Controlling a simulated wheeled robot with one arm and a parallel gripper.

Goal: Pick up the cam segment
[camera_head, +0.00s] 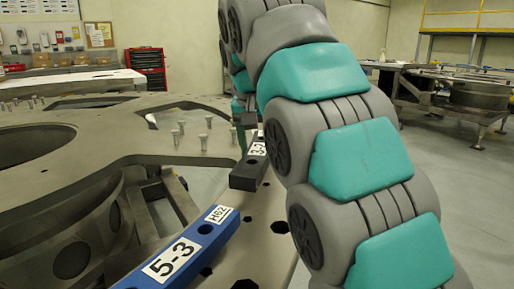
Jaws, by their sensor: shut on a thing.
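A dark cam segment (244,177) with a white label reading 3-3 is at the middle of the view, over the right side of the turret plate. My gripper (245,119) is small and partly hidden behind my grey and teal arm. It is at the far end of this segment and shut on it. Whether the segment touches the plate or hangs just above it, I cannot tell. A blue cam segment (208,229) labelled 5-3 and H62 lies nearer, at the bottom of the view.
The turret plate (105,120) has a large round opening at left, cut-outs, bolt holes and several upright metal pins (203,142). A red tool cabinet (147,66) stands behind. A metal table (440,80) is at the right. Open floor lies right of my arm.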

